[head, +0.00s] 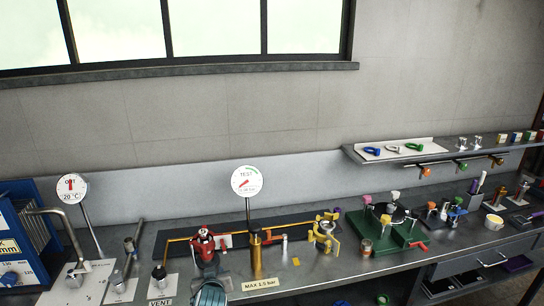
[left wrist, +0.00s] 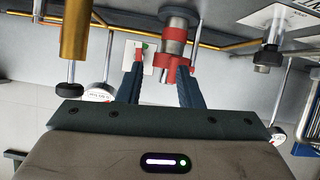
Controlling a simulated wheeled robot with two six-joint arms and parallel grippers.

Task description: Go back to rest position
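My left gripper (left wrist: 160,75) shows in the left wrist view with its two dark fingers spread apart. No object is clearly held between them. A red-collared metal fitting (left wrist: 174,55) lies just beyond the fingers. The right finger overlaps its red collar in the picture; I cannot tell whether they touch. In the head view a red fitting (head: 203,240) stands on the bench, with part of my left arm (head: 210,293) just below it at the bottom edge. The left fingertips are hard to make out there. My right gripper is in neither view.
A brass cylinder (head: 256,252) stands close to the right of the red fitting. A TEST gauge (head: 247,181) rises behind it. A metal bent spout (head: 60,225) and blue unit (head: 20,235) are at left. A green tray (head: 385,232) is at right, below a wall shelf (head: 440,147).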

